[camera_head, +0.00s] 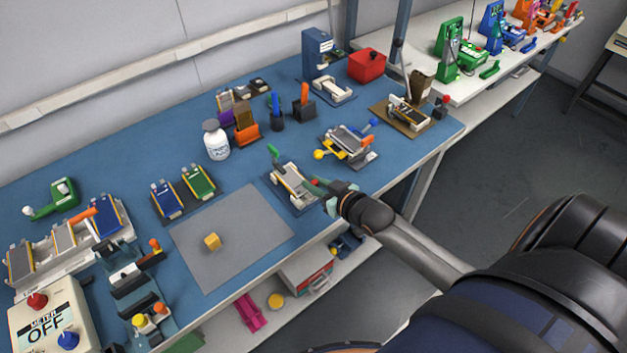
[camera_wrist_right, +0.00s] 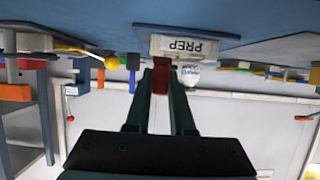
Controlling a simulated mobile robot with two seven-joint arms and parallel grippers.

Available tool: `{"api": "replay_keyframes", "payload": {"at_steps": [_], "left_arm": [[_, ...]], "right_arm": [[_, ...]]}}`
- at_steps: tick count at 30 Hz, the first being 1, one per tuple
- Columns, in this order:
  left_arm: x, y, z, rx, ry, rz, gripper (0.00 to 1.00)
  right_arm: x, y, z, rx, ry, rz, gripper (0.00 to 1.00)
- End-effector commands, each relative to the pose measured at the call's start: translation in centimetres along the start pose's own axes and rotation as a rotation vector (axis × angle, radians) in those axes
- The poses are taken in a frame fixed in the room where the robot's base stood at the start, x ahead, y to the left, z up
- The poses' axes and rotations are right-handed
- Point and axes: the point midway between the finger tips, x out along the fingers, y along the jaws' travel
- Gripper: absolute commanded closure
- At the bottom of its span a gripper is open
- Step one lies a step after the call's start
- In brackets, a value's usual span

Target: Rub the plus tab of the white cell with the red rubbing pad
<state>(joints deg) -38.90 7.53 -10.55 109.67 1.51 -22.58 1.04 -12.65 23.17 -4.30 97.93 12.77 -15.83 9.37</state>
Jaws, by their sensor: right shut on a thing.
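The white cell (camera_head: 291,182) appears to lie in a small fixture on a dark blue base, near the table's front edge. Its plus tab is too small to make out. My right gripper (camera_head: 318,187) is at the right end of that fixture, shut on the red rubbing pad (camera_head: 314,182). In the right wrist view the pad (camera_wrist_right: 161,76) is between the green fingertips, close to the fixture's PREP label (camera_wrist_right: 187,47). I cannot tell whether the pad touches the cell. My left gripper is not in view.
Another fixture with a yellow knob (camera_head: 319,154) stands behind right. A white bottle (camera_head: 216,141) stands behind left.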

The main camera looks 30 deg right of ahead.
Motion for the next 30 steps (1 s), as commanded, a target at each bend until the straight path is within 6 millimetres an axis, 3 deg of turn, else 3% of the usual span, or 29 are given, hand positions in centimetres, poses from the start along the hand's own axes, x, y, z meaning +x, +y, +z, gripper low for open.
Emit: {"api": "replay_keyframes", "payload": {"at_steps": [7,19,30], "left_arm": [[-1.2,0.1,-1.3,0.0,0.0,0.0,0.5],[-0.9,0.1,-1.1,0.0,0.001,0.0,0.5],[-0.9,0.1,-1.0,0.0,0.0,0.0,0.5]], "right_arm": [[-1.0,0.0,-2.4,0.0,0.0,0.0,1.0],[-2.4,0.0,-5.8,0.0,0.003,0.0,1.0],[-2.7,0.0,-6.5,0.0,0.001,0.0,1.0]]}}
